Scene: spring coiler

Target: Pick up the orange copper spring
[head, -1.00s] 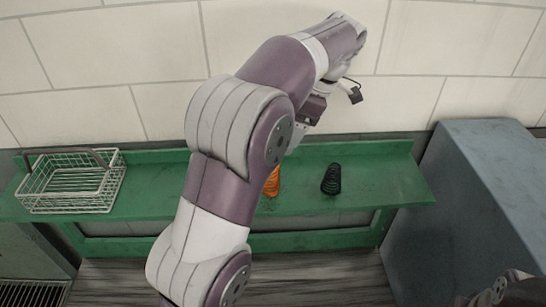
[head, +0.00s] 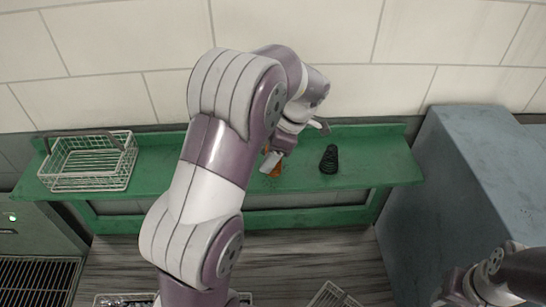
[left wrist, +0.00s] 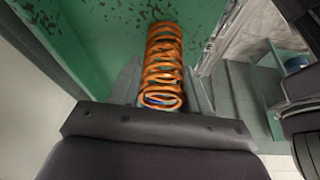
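The orange copper spring (head: 277,166) is on the green shelf (head: 380,172), partly hidden by my left gripper in the head view. In the left wrist view the spring (left wrist: 163,65) lies lengthwise between the two grey fingers, its open near end close to the dark palm. My left gripper (left wrist: 163,88) has a finger close on each side of the spring. I cannot tell whether the fingers press on it. In the head view my left gripper (head: 273,160) reaches down to the spring. My right arm shows at the lower right, but its fingers are not in view.
A black spring (head: 329,159) stands on the shelf to the right of the orange one. A white wire basket (head: 90,180) stands at the shelf's left end. A blue-grey cabinet (head: 480,170) is at the right. The shelf between basket and arm is clear.

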